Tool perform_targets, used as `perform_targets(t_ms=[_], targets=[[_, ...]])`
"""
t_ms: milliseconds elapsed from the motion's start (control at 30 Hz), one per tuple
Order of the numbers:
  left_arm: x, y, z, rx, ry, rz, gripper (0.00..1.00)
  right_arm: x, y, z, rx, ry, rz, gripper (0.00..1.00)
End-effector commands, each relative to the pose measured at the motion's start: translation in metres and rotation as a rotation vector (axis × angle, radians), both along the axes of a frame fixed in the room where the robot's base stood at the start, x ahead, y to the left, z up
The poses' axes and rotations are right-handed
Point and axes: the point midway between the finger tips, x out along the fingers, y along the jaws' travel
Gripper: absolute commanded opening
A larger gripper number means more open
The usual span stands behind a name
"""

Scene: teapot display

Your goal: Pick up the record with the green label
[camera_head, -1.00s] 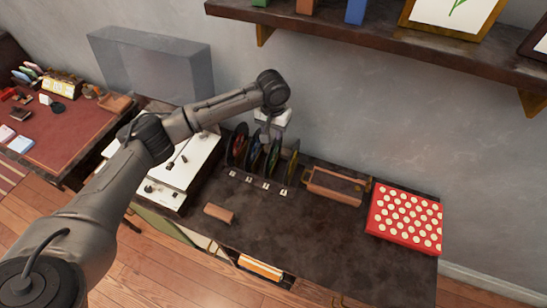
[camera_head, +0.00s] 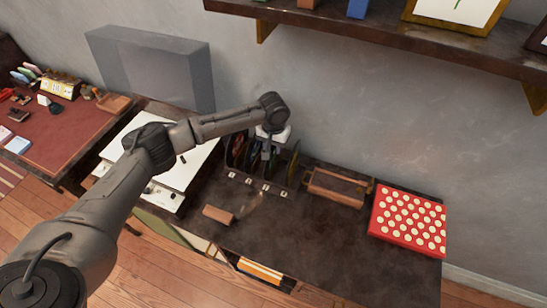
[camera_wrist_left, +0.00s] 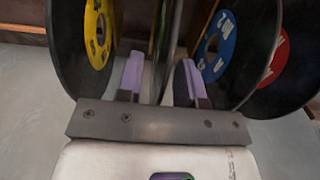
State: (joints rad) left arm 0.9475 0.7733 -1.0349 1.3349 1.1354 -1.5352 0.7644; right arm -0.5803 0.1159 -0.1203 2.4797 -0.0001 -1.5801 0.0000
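My left gripper (camera_head: 268,146) points down among the upright records in the rack on the dark cabinet. In the left wrist view its two lilac fingers (camera_wrist_left: 160,80) are apart. A thin record (camera_wrist_left: 170,45) stands edge-on between them, and its label colour cannot be made out. A record with a yellow label (camera_wrist_left: 97,30) is on the left. A record with a blue label (camera_wrist_left: 220,45) and one with a red label (camera_wrist_left: 277,60) are on the right. No green label is clearly visible. My right gripper is not in view.
A white turntable (camera_head: 185,170) stands left of the records. A brown wooden tray (camera_head: 338,187) and a red box with pale dots (camera_head: 408,220) are to the right. A small brown block (camera_head: 217,214) lies in front. A shelf (camera_head: 380,35) overhangs behind.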

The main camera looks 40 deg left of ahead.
Motion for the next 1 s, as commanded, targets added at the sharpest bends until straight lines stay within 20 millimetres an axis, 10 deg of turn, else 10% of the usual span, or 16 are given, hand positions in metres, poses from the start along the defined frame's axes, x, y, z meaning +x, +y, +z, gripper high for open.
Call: perform_targets(t_ms=[467, 1000], targets=[[-0.0001, 0.0001, 0.0003, 0.0, 0.0, 0.0, 0.0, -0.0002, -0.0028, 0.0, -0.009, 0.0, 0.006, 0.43], [0.0001, 0.0001, 0.0013, 0.0, 0.0, 0.0, 0.0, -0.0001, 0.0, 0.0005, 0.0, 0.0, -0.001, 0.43]])
